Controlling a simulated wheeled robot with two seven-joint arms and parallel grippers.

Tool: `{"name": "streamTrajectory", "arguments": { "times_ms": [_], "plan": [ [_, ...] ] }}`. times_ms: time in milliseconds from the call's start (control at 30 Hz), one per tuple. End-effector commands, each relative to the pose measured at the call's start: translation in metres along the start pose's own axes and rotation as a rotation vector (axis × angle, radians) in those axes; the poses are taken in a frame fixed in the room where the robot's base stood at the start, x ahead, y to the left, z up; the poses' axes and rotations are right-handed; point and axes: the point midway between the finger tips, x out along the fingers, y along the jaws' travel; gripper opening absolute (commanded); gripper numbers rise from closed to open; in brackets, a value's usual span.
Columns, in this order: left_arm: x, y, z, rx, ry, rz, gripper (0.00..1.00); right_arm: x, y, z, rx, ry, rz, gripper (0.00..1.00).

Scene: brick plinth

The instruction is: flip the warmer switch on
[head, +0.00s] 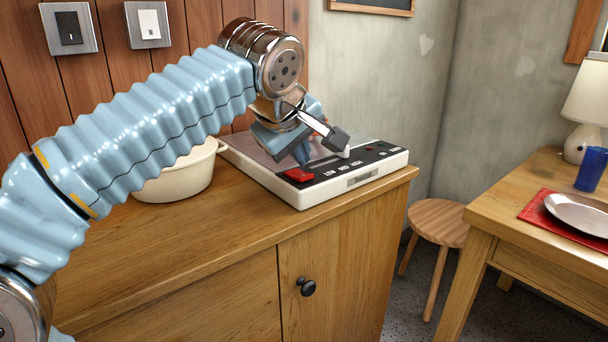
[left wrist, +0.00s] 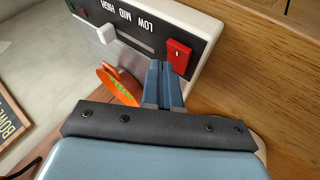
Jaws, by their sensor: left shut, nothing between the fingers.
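The warmer (head: 285,192) is a low white box with a black control panel, standing on the wooden cabinet. Its red rocker switch (head: 299,175) is at the panel's near left corner. In the left wrist view the red switch (left wrist: 178,56) shows a small white mark, and a slider marked LOW MID HIGH with a white knob (left wrist: 106,33) is beside it. My left gripper (head: 303,153) is over the panel, just behind the switch. In the left wrist view its closed blue fingertips (left wrist: 160,66) are empty and close beside the switch; I cannot tell whether they touch. My right gripper is not in view.
A cream bowl (head: 178,182) stands left of the warmer under my left arm. Two wall switches, one black (head: 70,28) and one white (head: 149,24), are on the wood panelling. An orange disc (left wrist: 119,86) shows near the fingers. The cabinet's front top is clear.

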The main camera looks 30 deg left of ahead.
Motion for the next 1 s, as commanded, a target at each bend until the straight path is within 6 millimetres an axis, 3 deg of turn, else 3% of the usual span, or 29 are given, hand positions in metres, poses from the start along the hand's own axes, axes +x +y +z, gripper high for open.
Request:
{"name": "streamTrajectory", "arguments": {
  "times_ms": [1000],
  "plan": [
    [0.0062, -0.0047, 0.0046, 0.000, 0.000, 0.000, 0.00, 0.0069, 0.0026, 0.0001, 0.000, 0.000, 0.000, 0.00]
  ]
}}
